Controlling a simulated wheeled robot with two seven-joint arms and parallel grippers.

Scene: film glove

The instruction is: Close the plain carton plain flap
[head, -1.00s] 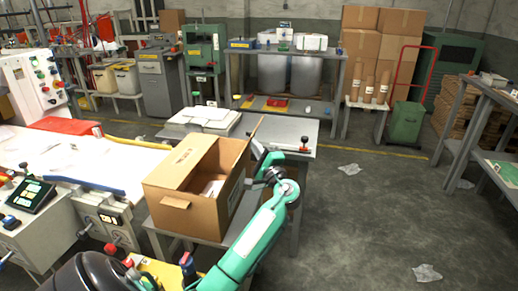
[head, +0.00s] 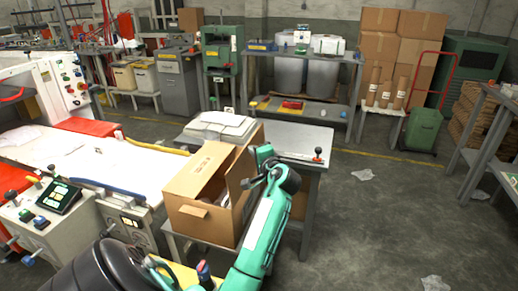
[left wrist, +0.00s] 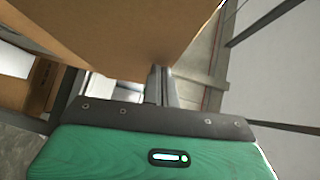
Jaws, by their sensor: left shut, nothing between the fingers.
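The plain carton (head: 207,223) is an open brown box on a grey table, with pale contents inside. A small tab-like flap (head: 194,211) sticks out on its near side. A larger plain flap (head: 244,158) stands raised on its right side, tilted up. My left gripper (head: 251,182) is at the outer right side of this flap, close to it; contact cannot be told. In the left wrist view a broad cardboard panel (left wrist: 125,35) fills the upper part, just beyond my shut, empty left gripper fingers (left wrist: 160,84). My right gripper is not in view.
A white machine bed (head: 105,165) stands close on the left. A control box (head: 52,198) is at the near left. The floor to the right is open, with crumpled litter (head: 363,174).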

